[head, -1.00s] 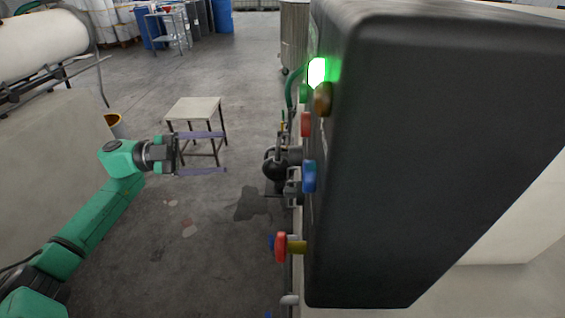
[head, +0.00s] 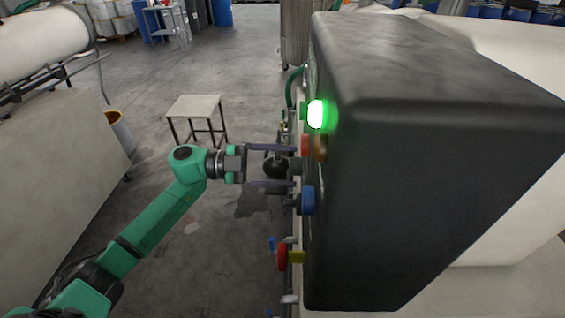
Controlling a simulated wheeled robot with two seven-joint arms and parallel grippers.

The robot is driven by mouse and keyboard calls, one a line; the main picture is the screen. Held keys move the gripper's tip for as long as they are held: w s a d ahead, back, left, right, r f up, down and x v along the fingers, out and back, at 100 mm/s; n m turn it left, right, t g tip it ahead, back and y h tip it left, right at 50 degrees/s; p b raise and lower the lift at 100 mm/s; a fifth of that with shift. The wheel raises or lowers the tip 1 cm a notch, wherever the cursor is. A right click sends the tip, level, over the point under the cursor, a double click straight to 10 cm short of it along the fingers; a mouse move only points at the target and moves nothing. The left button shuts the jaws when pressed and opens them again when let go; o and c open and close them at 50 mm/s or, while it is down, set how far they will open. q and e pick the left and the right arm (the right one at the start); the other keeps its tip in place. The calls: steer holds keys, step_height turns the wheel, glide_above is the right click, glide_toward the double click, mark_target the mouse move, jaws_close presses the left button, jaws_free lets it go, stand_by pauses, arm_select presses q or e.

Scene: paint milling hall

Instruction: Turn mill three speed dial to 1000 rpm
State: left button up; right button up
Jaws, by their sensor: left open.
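The dark control box (head: 430,150) of a mill fills the right side of the head view, seen almost edge-on. Its face carries a blue knob (head: 308,200), which may be the speed dial; no scale or rpm mark is readable. My left gripper (head: 294,168) is open and empty, pointing right at the box's face. Its upper finger ends beside the red button (head: 306,146); its lower finger ends just above and left of the blue knob. I cannot tell whether either finger touches the face. My right gripper is not in view.
A green lamp (head: 316,114) glows above a brown-orange knob (head: 320,148). A red stop button (head: 282,256) on a yellow base protrudes below. Pipework with a black round part (head: 275,165) lies behind my gripper. A small stool (head: 196,107) stands on open floor.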

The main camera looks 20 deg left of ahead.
arm_select(q)
jaws_close()
steer(key=shift+f, duration=0.1)
steer(key=shift+m+b, duration=8.9)
steer(key=shift+b, duration=0.8)
